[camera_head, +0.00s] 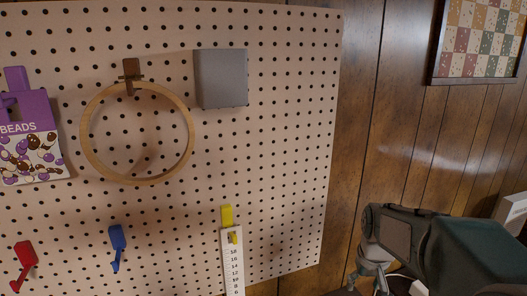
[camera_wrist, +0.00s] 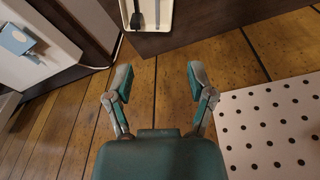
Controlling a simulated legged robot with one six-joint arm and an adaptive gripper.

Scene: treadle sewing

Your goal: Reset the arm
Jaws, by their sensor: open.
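My gripper (camera_wrist: 160,80) is open and empty in the wrist view. Its two green and grey fingers are spread wide, with only wood planks behind the gap. In the head view my dark green arm (camera_head: 480,255) reaches in at the lower right, in front of the wood-panelled wall and right of the pegboard (camera_head: 290,150).
On the pegboard hang a purple bead bag (camera_head: 38,125), a wooden hoop (camera_head: 87,150), a grey square (camera_head: 222,78), red (camera_head: 25,260) and blue (camera_head: 117,240) hooks, and a ruler (camera_head: 233,265) on a yellow hook (camera_head: 226,214). A framed quilt (camera_head: 480,40) hangs right. A cream tray (camera_wrist: 146,25) holds dark tools.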

